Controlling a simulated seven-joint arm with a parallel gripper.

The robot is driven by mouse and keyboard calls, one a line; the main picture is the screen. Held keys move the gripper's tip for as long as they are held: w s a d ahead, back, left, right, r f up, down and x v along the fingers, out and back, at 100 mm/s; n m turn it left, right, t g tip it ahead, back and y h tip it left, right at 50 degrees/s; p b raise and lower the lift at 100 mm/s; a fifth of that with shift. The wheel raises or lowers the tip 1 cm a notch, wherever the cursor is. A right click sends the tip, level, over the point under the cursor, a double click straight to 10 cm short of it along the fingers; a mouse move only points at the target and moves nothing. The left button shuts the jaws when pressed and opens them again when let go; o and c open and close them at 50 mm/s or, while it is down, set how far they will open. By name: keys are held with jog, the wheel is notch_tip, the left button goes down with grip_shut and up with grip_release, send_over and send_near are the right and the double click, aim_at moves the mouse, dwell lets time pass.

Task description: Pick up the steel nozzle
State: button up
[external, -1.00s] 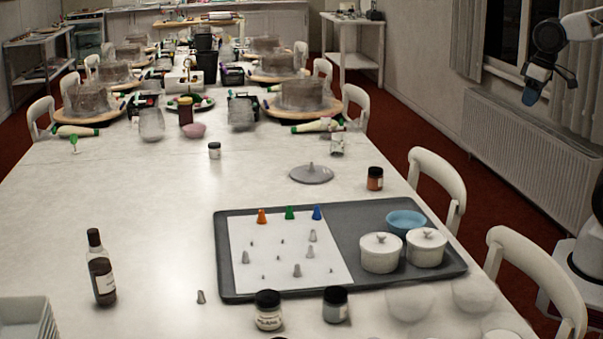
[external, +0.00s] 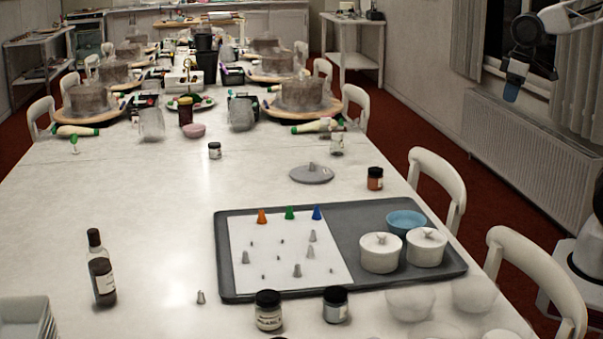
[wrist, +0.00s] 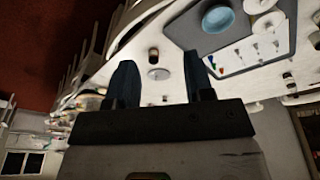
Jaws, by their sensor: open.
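A small steel nozzle (external: 200,297) stands alone on the white table, left of the grey tray. Several more grey nozzles, among them one steel nozzle (external: 312,236), stand on a white sheet (external: 328,270) on the tray, behind them an orange nozzle (external: 262,216), a green one (external: 290,212) and a blue one (external: 317,212). My gripper (external: 512,91) is high at the upper right, beyond the table's right side, far from all nozzles. In the wrist view my gripper (wrist: 162,82) has its two dark fingers apart with nothing held; the nozzles look tiny there.
The tray (external: 360,284) also bears a blue bowl (external: 406,222) and two white lidded pots (external: 380,253). Jars (external: 268,311) stand at its front edge; a dark bottle (external: 101,270) is at left. White chairs (external: 438,180) line the right side. The left-middle table is clear.

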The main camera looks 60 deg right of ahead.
jog(key=w+a+f+n, duration=0.1)
jog(key=w+a+n, duration=0.6)
jog(key=w, duration=0.6)
jog(key=n+g, duration=0.2)
jog(key=n, duration=1.4)
send_over(310, 252)
jog(key=d, duration=0.2)
jog(key=f, duration=2.6)
jog(key=shift+w+a+f, duration=0.1)
jog(key=shift+w+a, duration=0.15)
jog(key=shift+a+f, duration=0.4)
jog(key=shift+a, duration=0.05)
jog(key=shift+f, duration=1.3)
